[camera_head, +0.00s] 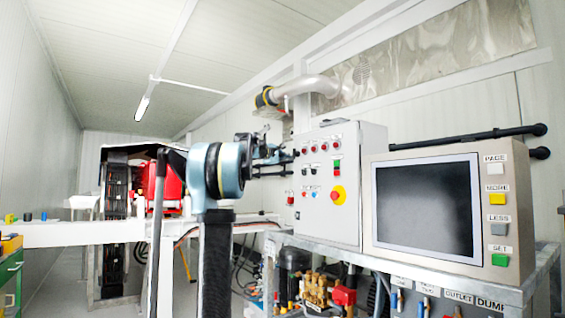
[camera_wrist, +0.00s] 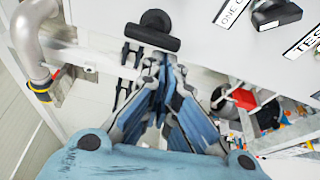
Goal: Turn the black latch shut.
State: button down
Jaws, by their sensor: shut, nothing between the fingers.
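The black latch (camera_wrist: 153,32) is a T-shaped handle on a white panel, at the top middle of the wrist view. Its wide bar lies slightly tilted across the picture, with a round knob above it. My gripper (camera_wrist: 165,62) is shut and empty, with its fingertips just below the latch bar in the picture. I cannot tell whether they touch it. In the head view my gripper (camera_head: 288,157) is beside the left edge of the grey control cabinet (camera_head: 347,150). The latch cannot be made out clearly there.
A second black handle (camera_wrist: 275,14) sits by printed labels at the upper right of the wrist view. A monitor console (camera_head: 430,210) stands right of the cabinet. A bent pipe (camera_head: 305,87) runs above. Pump fittings (camera_head: 325,290) crowd the space below.

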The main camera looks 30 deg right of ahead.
jog(key=shift+s+f+n, duration=0.1)
jog(key=shift+n, duration=0.4)
